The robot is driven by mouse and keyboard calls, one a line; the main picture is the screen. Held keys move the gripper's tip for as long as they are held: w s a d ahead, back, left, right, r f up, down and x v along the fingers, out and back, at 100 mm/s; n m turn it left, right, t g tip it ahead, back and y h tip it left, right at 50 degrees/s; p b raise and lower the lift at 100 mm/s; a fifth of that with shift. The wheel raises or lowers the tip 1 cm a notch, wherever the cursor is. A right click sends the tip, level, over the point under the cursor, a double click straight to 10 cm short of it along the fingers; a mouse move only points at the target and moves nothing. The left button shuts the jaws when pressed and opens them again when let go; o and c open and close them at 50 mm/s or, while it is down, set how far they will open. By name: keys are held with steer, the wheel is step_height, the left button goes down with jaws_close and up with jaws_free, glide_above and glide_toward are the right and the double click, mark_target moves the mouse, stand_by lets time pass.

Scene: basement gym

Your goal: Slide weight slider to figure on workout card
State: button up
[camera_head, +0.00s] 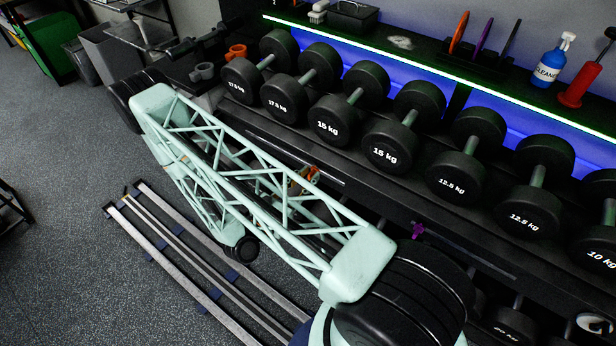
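I cannot make out the weight slider or the workout card in this view. My pale green lattice arm crosses the left and middle of the picture in front of the dumbbell rack and hides part of it. I cannot make out my gripper; the far end of the arm is hidden behind its own links. Small orange and brown parts show through the lattice, too covered to identify.
Black dumbbells (388,145) with white weight marks fill the rack's top tier (388,196). Grey floor (60,235) is open at left.

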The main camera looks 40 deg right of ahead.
steer(key=shift+a, duration=0.25)
steer(key=v, duration=1.1)
steer(key=shift+a, duration=0.2)
stand_by(0.4)
steer(key=shift+s, duration=0.15)
stand_by(0.6)
steer(key=s+r+m+g+y, duration=0.4)
steer(key=r+m, duration=0.3)
steer(key=r, duration=0.8)
steer(key=s+r+m+g+y, duration=0.2)
steer(key=s+r+m+g, duration=0.3)
steer(key=r, duration=1)
steer(key=s+a+r+m+t+y, duration=0.4)
steer(key=s+a+r, duration=0.3)
steer(key=r, duration=0.4)
steer(key=s+a+r+m+t+y, duration=0.4)
steer(key=s+a+r+t+y, duration=0.1)
steer(key=r, duration=0.7)
steer(key=shift+s+a+m+y, duration=0.3)
steer(key=shift+s+a+y, duration=0.6)
steer(key=shift+a+y, duration=0.55)
